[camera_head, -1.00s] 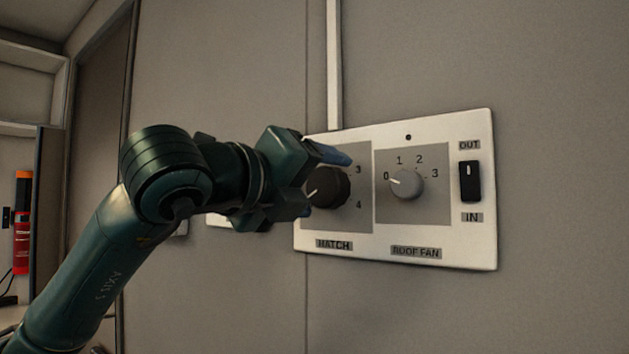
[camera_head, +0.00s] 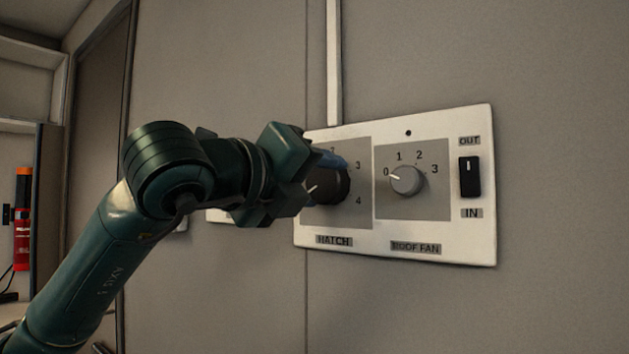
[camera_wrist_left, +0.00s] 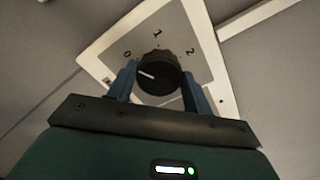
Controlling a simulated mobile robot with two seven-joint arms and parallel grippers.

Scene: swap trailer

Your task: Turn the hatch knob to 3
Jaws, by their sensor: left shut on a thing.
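The hatch knob (camera_head: 333,188) is a round black dial with a white mark, above the HATCH label on a white wall panel (camera_head: 470,240). In the head view the numbers 3 and 4 show on its right; its left side is hidden by my gripper. In the left wrist view the knob (camera_wrist_left: 160,74) shows with 0, 1 and 2 around it, and its white mark points roughly toward 0. My left gripper (camera_head: 323,178) has its blue fingers on both sides of the knob and is shut on it. My right gripper is not in view.
A grey roof fan knob (camera_head: 407,181), pointing at 0, sits just right of the hatch knob. A black OUT/IN rocker switch (camera_head: 470,177) is farther right. A vertical trim strip (camera_head: 334,60) runs above the panel. A red extinguisher (camera_head: 22,220) stands far left.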

